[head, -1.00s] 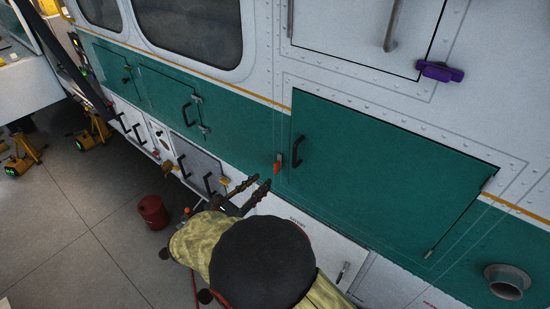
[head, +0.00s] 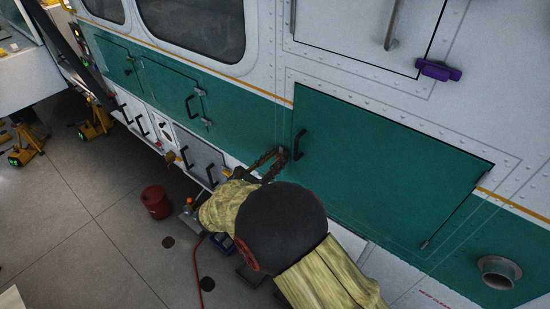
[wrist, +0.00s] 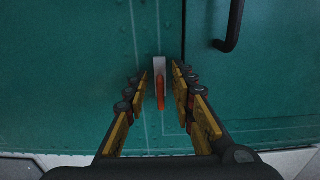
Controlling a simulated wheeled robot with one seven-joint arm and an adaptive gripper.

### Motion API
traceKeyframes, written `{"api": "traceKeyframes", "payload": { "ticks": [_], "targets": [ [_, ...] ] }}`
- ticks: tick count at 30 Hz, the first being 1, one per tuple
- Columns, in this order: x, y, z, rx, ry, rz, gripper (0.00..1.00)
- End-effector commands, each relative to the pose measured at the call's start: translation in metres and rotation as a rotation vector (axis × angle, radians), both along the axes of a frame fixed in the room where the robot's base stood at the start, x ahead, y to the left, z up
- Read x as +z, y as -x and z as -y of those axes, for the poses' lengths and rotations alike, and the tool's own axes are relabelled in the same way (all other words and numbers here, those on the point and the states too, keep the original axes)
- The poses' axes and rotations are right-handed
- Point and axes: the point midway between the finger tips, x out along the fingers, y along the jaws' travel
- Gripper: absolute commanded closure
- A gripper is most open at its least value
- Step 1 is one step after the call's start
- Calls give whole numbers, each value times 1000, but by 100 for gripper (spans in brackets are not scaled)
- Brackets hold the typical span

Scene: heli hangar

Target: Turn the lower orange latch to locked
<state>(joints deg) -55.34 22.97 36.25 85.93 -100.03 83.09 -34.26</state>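The orange latch (wrist: 161,92) shows in the wrist view. Its orange handle hangs near vertical from a pale grey plate on the green panel, just left of the large green door (head: 385,165). My gripper (wrist: 160,72) is open, one finger on each side of the latch in the picture. I see a gap between the handle and each finger; depth to the panel is hard to tell. In the head view my gripper (head: 269,158) is at the door's left edge, and its fingers mostly hide the latch.
A black door handle (head: 299,144) is close to the right of my gripper; it also shows in the wrist view (wrist: 231,25). A purple latch (head: 439,70) is higher up. A round pipe (head: 498,272) sticks out at lower right. A red can (head: 156,202) stands on the floor.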

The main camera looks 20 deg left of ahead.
Motion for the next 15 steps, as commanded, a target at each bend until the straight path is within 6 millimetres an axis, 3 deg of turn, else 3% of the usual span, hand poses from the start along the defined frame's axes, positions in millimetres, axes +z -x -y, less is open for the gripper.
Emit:
{"api": "traceKeyframes", "payload": {
  "ticks": [3, 15],
  "targets": [
    [0, 0, 0, 0, 0, 0, 76],
    [0, 0, 0, 0, 0, 0, 98]
  ]
}}
